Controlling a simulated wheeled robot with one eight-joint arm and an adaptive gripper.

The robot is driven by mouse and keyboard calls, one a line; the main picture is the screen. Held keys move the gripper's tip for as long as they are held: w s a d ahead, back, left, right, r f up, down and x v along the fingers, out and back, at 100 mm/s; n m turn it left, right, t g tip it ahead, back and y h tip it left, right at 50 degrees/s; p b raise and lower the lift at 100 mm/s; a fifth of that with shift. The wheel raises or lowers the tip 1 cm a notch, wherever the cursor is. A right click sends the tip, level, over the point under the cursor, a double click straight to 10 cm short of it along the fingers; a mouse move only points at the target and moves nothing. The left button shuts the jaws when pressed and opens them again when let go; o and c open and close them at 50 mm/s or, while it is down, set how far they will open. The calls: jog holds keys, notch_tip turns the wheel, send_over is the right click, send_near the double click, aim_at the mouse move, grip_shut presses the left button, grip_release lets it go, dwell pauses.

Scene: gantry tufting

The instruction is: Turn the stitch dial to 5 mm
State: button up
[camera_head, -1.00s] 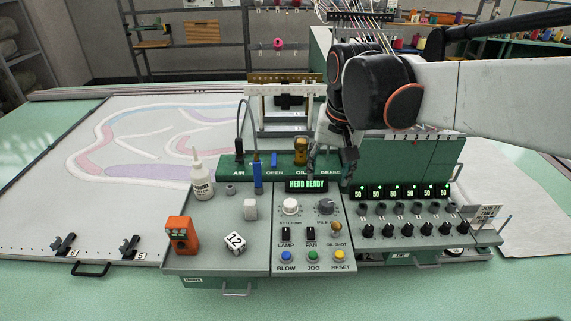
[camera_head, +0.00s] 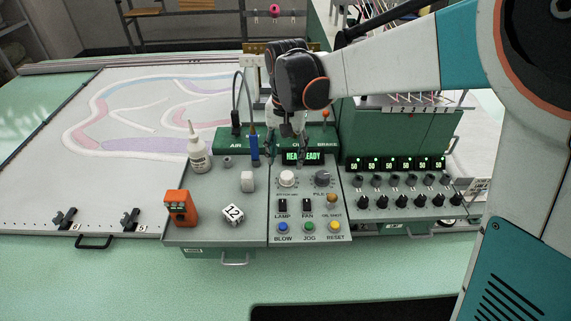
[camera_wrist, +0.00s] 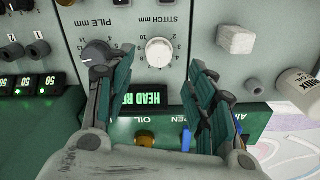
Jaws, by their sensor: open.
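The stitch dial is a white round knob (camera_head: 287,179) on the grey control panel, under the green "HEAD READY" display (camera_head: 303,158). In the wrist view the white dial (camera_wrist: 159,52) appears upside down, with numbers around it; its pointer setting is too small to read. My gripper (camera_head: 286,152) points down over the display area, behind the dial in the head view. In the wrist view my gripper (camera_wrist: 163,66) is open and empty. The dial shows between and just beyond its fingertips, and no contact is visible.
The dark pile dial (camera_head: 323,179) sits right of the stitch dial and shows beside a finger in the wrist view (camera_wrist: 95,53). Lamp and fan switches and coloured buttons lie in front. A white block (camera_head: 247,181), bottle (camera_head: 198,150) and orange device (camera_head: 180,208) stand left.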

aim_at(286, 176)
notch_tip(286, 176, down, 7)
jog(key=shift+f+b, duration=0.1)
jog(key=shift+b, duration=0.6)
jog(key=shift+c, duration=0.6)
jog(key=c, duration=1)
